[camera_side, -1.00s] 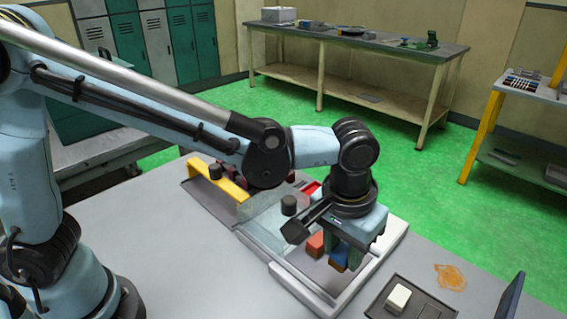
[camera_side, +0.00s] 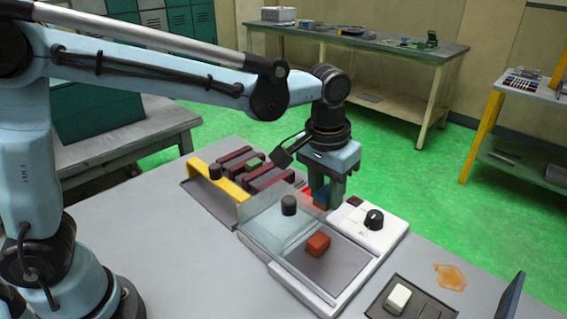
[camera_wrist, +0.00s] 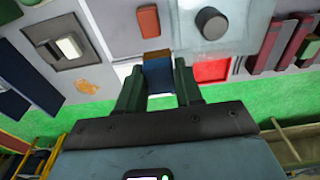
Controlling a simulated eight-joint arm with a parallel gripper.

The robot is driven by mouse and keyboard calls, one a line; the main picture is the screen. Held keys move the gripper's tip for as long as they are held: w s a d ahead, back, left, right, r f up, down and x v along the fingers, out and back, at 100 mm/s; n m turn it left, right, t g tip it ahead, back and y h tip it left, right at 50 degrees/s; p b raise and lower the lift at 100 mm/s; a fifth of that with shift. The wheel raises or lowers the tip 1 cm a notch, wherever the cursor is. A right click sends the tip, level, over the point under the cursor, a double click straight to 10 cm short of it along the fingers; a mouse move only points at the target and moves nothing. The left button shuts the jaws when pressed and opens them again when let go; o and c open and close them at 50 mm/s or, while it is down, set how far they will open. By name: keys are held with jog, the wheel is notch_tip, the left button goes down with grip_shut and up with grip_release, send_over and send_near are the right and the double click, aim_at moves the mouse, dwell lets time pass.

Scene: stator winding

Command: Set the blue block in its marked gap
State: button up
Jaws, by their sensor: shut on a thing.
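My gripper (camera_side: 327,196) is shut on the blue block, which shows between the fingers in the wrist view (camera_wrist: 159,74) with a brown end. In the side view only a small part of the block (camera_side: 321,203) shows below the fingers, held above the far end of the tray. A bright red patch (camera_wrist: 212,70) lies just right of the block in the wrist view. In the side view it is partly hidden behind the gripper. Dark red bars with gaps between them (camera_side: 270,178) stand to the left, with a green block among them. I cannot tell which gap is marked.
An orange block (camera_side: 318,243) lies in the grey tray (camera_side: 345,262). A clear panel with a black knob (camera_side: 288,205) stands beside it, and a yellow bar (camera_side: 222,181) further left. A white box with a dial (camera_side: 362,228) is to the right. A white block (camera_side: 398,298) sits front right.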

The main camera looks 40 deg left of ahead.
jog(key=w+a+f, duration=0.1)
jog(key=w+a, duration=0.4)
jog(key=a, duration=0.6)
jog(key=shift+a, duration=0.15)
jog(key=a, duration=0.4)
jog(key=w+a+f, duration=0.1)
jog(key=a, duration=0.3)
jog(key=w+a, duration=0.1)
jog(key=a, duration=0.2)
jog(key=shift+a+f, duration=0.25)
jog(key=shift+a, duration=0.15)
grip_shut()
jog(key=shift+f, duration=1.9)
jog(key=shift+f, duration=1.15)
jog(key=o, duration=1.3)
grip_release()
jog(key=shift+r, duration=0.15)
notch_tip(320, 180, up, 7)
jog(key=shift+s, duration=0.1)
